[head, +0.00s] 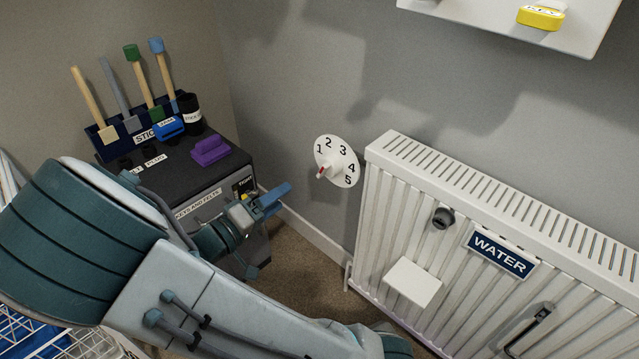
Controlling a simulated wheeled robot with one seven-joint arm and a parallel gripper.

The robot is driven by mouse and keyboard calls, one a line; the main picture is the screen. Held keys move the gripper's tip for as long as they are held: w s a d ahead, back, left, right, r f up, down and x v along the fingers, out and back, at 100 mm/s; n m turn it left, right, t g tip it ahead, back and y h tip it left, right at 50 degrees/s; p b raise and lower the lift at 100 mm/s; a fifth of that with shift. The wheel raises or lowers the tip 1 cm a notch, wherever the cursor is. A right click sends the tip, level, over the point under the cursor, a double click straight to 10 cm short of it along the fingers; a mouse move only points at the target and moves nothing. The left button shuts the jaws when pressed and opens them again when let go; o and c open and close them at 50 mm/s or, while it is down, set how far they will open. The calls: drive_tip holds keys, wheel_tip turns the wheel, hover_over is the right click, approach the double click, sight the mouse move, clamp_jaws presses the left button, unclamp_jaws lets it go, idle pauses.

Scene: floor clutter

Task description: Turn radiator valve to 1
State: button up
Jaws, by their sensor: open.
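The radiator valve is a white round dial (343,157) on the grey wall, left of the radiator, with the numbers 1 to 5 around its face. My gripper (274,198), with blue fingers, is open and seems empty. It shows left of and below the dial, apart from it in the picture.
A white radiator (440,245) with a WATER sign (501,254) fills the right. A dark cabinet (215,172) with a purple block (210,150) and upright tools stands at the left corner. A white shelf (480,12) with a yellow object (541,17) is above. Wall around the dial is clear.

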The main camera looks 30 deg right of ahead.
sight(320, 170)
drive_tip(key=shift+b+x, duration=2.1)
drive_tip(key=shift+x, duration=4.8)
drive_tip(key=shift+f, duration=0.1)
drive_tip(key=shift+a, duration=0.1)
drive_tip(key=c, duration=1)
